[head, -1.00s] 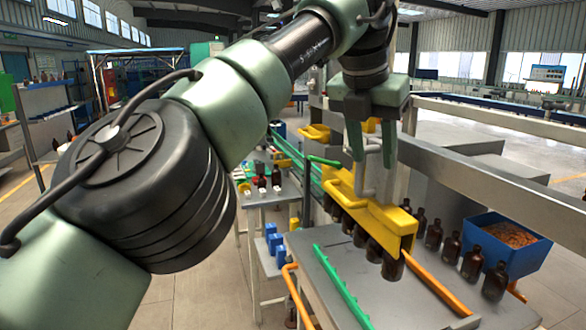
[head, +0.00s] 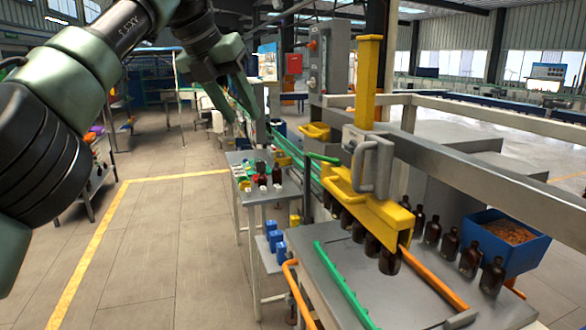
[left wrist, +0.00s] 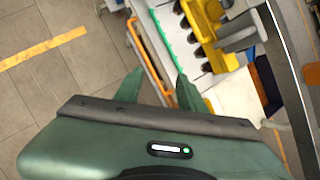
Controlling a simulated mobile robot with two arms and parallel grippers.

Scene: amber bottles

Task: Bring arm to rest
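My left gripper (head: 243,114) is open and empty, raised in the upper left-middle of the head view, left of and apart from the yellow bottle holder (head: 352,205). Its two fingers also show spread apart in the left wrist view (left wrist: 158,80). A grey handle (head: 371,160) stands on the holder, with a yellow post (head: 368,75) behind it. Several amber bottles (head: 390,262) sit in a row under the holder, partly hidden by it. My right gripper is not in view.
A grey worktable (head: 372,292) carries green and orange rails. More amber bottles (head: 449,245) and a blue bin (head: 515,258) stand on the right. A small table (head: 262,196) with bottles stands behind. The floor at left is clear, with yellow lines.

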